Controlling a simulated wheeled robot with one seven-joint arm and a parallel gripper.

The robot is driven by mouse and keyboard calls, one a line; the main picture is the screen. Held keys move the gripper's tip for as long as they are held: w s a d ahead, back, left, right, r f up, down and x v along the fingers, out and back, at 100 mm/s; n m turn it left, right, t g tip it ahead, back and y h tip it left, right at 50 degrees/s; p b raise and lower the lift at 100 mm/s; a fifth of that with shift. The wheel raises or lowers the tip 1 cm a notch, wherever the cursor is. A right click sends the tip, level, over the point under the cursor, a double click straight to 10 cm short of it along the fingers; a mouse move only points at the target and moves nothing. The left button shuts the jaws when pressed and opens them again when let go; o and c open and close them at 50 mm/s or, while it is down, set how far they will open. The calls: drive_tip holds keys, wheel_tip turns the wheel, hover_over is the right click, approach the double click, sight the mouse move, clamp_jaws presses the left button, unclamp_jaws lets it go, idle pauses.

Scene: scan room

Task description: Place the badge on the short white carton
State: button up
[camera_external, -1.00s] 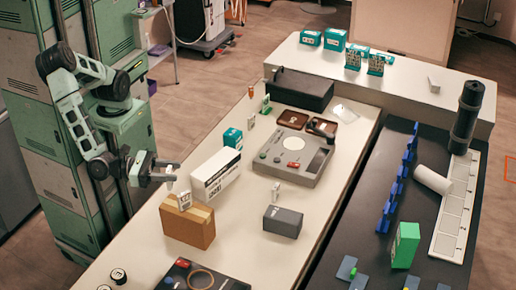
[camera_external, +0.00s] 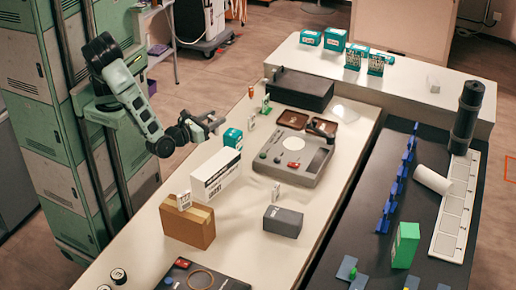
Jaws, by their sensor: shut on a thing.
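My gripper (camera_external: 216,121) is above the left edge of the white table, behind the white carton and close to a teal box (camera_external: 232,139). It is shut on a small pale thing, taken to be the badge, which is barely visible between the fingers. The short white carton (camera_external: 215,175), with black print on its side, stands upright on the table, in front of and below my gripper. The carton's top is bare. My gripper and the carton are apart.
A grey control panel (camera_external: 294,158), a grey box (camera_external: 283,221) and a black case (camera_external: 299,90) stand to the right.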

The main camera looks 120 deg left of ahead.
drive_tip(key=p, duration=0.2)
hover_over(216, 163)
wheel_tip(216, 163, down, 13)
drive_tip(key=shift+r, duration=0.2)
idle(0.3)
drive_tip(key=shift+f+b, duration=0.2)
drive_tip(key=shift+b, duration=0.15)
drive_tip(key=o, duration=1)
drive_tip(key=shift+c, duration=0.2)
drive_tip(key=shift+r, duration=0.15)
